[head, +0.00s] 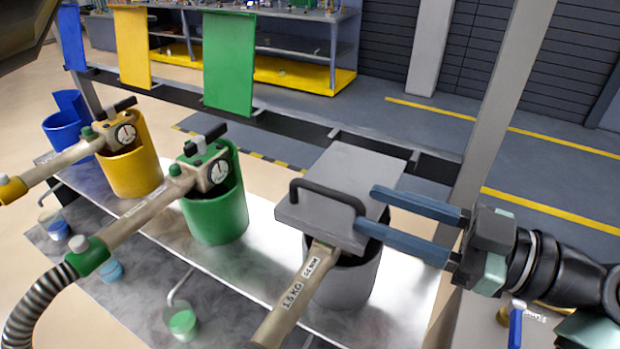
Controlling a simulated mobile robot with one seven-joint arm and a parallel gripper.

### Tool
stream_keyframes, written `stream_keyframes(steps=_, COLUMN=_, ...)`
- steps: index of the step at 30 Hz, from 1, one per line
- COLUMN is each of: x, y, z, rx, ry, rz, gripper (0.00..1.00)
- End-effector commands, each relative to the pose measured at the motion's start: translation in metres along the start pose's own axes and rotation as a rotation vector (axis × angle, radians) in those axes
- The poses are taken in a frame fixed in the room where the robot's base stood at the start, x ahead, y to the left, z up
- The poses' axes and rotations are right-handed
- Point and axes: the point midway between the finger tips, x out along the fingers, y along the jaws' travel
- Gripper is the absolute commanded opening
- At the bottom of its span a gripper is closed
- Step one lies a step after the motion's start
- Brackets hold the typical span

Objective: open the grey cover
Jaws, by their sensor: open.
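The grey cover (365,165) is a flat plate with a dark, arched handle (327,194) on its front part. It lies over the top of the grey cylindrical holder (348,279), and a nozzle pipe (296,300) marked "1.5 KG" runs out from under it toward the front. My gripper (365,208) reaches in from the right with its two long blue fingers apart. The inside of the grey holder is mostly hidden.
A green holder (217,214) and a yellow holder (134,172), each with a gauged nozzle, stand to the left on the metal shelf (270,238). A blue holder (67,128) is farther left. A grey post (497,105) rises behind my gripper.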

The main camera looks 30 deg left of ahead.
Motion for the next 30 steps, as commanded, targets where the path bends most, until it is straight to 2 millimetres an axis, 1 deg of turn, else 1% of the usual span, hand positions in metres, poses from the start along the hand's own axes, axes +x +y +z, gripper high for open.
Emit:
stream_keyframes(steps=1, x=0.013, y=0.0, z=-0.003, rx=0.001, ry=0.001, rz=-0.003, gripper=0.45)
stream_keyframes(steps=6, x=0.049, y=0.0, z=-0.003, rx=0.001, ry=0.0, rz=-0.003, gripper=0.45)
stream_keyframes(steps=9, x=0.066, y=0.0, z=-0.003, rx=0.002, ry=0.0, rz=-0.001, gripper=0.45)
stream_keyframes(steps=12, x=0.079, y=0.0, z=-0.002, rx=0.001, ry=-0.001, rz=0.001, gripper=0.45)
stream_keyframes(steps=15, x=0.088, y=0.0, z=-0.001, rx=0.0, ry=-0.001, rz=0.0, gripper=0.45)
stream_keyframes(steps=18, x=0.092, y=0.0, z=-0.001, rx=0.0, ry=-0.001, rz=0.001, gripper=0.45)
stream_keyframes(steps=26, x=0.093, y=0.0, z=0.0, rx=0.0, ry=-0.001, rz=0.002, gripper=0.45)
stream_keyframes(steps=29, x=0.093, y=0.0, z=0.0, rx=0.0, ry=-0.001, rz=0.002, gripper=0.29)
stream_keyframes(steps=30, x=0.093, y=0.0, z=0.0, rx=0.0, ry=-0.001, rz=0.002, gripper=0.21)
